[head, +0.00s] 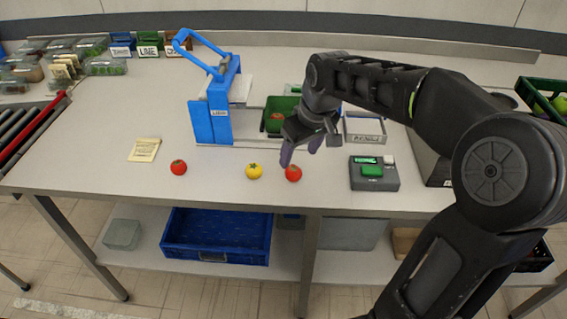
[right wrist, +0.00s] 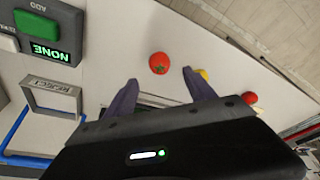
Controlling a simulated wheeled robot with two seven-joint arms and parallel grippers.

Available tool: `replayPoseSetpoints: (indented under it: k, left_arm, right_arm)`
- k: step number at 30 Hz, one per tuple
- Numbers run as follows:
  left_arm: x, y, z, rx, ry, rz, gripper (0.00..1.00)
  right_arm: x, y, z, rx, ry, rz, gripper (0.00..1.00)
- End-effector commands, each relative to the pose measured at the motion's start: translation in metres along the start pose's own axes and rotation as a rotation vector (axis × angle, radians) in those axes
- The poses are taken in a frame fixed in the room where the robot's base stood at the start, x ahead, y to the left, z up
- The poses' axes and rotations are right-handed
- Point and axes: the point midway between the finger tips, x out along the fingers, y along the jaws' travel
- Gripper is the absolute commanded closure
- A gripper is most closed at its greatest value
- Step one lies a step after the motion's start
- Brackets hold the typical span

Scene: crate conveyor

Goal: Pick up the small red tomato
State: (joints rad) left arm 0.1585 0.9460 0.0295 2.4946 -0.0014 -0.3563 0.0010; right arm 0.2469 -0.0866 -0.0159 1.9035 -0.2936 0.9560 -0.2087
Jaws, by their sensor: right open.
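Two red tomatoes lie on the white table near its front edge. The nearer red tomato (head: 293,173) is just in front of my right gripper (head: 300,154). The other red tomato (head: 178,167) is farther left; I cannot surely tell which is smaller. A third red tomato (head: 277,116) sits in the green crate (head: 270,129). My right gripper is open and empty; in the right wrist view its fingers (right wrist: 158,79) point toward the near tomato (right wrist: 159,63), which lies just beyond and between the tips, apparently untouched. My left gripper is out of view.
A yellow tomato (head: 254,171) lies just left of the near red one. A blue press-like frame (head: 210,120) stands behind, a button box (head: 373,174) to the right. A paper pad (head: 145,150) lies at left. The table's front edge is close to the tomatoes.

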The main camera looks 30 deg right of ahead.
Motion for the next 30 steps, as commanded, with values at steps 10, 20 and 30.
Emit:
replayPoseSetpoints:
  k: [10,20,30]
  left_arm:
    - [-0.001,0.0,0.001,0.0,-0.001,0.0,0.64]
    - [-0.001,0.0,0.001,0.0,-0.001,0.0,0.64]
    - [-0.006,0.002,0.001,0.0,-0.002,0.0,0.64]
  right_arm:
    - [0.008,0.0,0.0,0.0,-0.001,-0.001,0.36]
    - [0.026,0.0,0.0,0.0,0.001,0.0,0.36]
    - [0.042,0.0,0.002,0.0,-0.003,-0.001,0.36]
